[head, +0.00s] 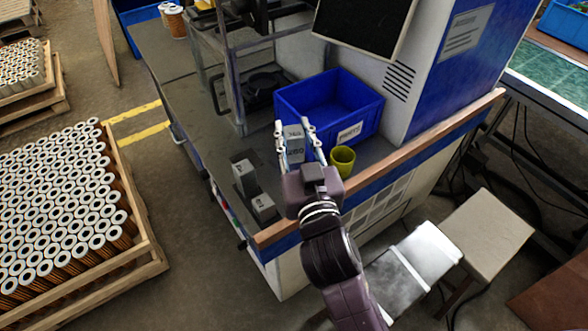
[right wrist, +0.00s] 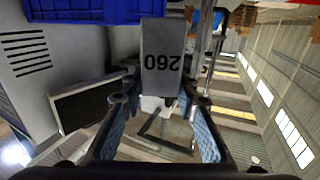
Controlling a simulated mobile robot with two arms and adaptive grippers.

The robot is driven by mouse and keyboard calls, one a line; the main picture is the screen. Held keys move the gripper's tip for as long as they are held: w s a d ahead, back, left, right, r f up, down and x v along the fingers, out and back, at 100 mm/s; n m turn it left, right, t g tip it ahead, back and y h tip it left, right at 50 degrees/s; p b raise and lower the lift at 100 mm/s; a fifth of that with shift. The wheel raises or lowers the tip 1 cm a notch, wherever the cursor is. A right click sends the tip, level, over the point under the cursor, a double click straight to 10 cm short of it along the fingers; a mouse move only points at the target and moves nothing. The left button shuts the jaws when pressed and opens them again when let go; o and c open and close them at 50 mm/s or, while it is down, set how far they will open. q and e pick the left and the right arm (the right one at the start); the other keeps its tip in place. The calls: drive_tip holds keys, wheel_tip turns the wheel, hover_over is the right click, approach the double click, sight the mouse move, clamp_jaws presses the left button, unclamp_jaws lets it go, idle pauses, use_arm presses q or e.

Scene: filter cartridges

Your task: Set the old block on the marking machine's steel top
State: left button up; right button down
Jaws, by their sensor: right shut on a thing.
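My right gripper (head: 293,128) is shut on a grey block (head: 295,152) with dark digits on its face. The block sits between the two fingers, and in the right wrist view it shows from close up (right wrist: 160,55), its digits upside down. In the head view it is over the machine's grey top (head: 215,150), in front of the blue bin; whether it touches the top I cannot tell. Two other grey blocks stand on the top to the left, one taller (head: 243,175) and one shorter (head: 262,207). My left gripper is not in view.
A blue bin (head: 290,100) with a white label stands just behind the held block. A yellow-green cup (head: 343,161) is close to its right. A wooden edge strip (head: 400,150) borders the top. A framed enclosure (head: 240,100) stands behind left. Crated filter cartridges (head: 60,200) are on the floor left.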

sight(298, 162)
drive_tip(key=f, duration=0.4)
drive_tip(key=w+f+b, duration=0.1)
drive_tip(key=f, duration=0.1)
drive_tip(key=shift+d+f, duration=0.15)
drive_tip(key=shift+f, duration=0.2)
drive_tip(key=shift+s+f, duration=0.15)
drive_tip(key=shift+f, duration=0.25)
drive_tip(key=shift+f+b, duration=0.7)
drive_tip(key=shift+f, duration=1.35)
drive_tip(key=shift+f, duration=0.15)
drive_tip(key=c, duration=1.5)
unclamp_jaws()
